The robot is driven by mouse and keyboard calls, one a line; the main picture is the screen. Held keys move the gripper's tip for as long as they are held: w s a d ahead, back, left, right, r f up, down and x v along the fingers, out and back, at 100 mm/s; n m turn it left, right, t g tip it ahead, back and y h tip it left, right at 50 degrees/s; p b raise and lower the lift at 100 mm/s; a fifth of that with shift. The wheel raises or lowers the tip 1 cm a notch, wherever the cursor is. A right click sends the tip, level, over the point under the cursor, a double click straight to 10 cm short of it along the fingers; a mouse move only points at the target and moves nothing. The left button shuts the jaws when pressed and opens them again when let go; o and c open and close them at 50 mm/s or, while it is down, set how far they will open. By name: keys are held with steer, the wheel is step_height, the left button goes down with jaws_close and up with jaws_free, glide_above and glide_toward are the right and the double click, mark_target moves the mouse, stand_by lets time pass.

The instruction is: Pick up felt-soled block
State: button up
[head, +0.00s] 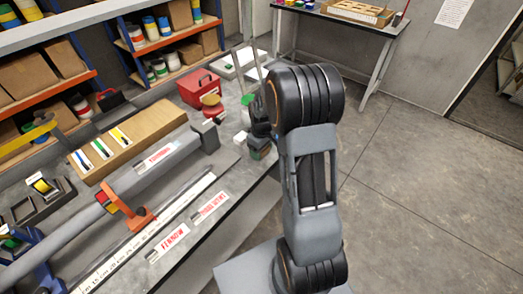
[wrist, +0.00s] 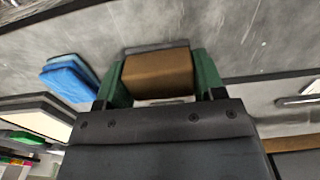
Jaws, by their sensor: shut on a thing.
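The felt-soled block (wrist: 158,74) is a brown block with a thin grey layer along its far edge in the wrist view. My gripper (wrist: 158,82) is shut on it, with one green finger pad against each side. In the head view my gripper (head: 260,150) is over the right end of the workbench, partly behind my own arm. The block cannot be made out there. How far it is from the bench top is hard to tell.
The grey workbench (head: 225,215) holds a long clamped bar, a ruler, a wooden board (head: 130,140) with coloured strips and a red box (head: 202,89). Shelves with bins stand behind. A blue stack (wrist: 70,78) lies left in the wrist view. The floor at right is clear.

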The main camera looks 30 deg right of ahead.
step_height(320, 180, up, 3)
steer(key=shift+r, duration=0.1)
steer(key=s+a+r+b, duration=0.2)
steer(key=s+a+r, duration=0.3)
steer(key=s+r, duration=0.4)
steer(key=shift+s+r, duration=0.3)
steer(key=shift+s, duration=1.75)
steer(key=o, duration=0.3)
steer(key=shift+c, duration=1.1)
steer(key=shift+f, duration=0.15)
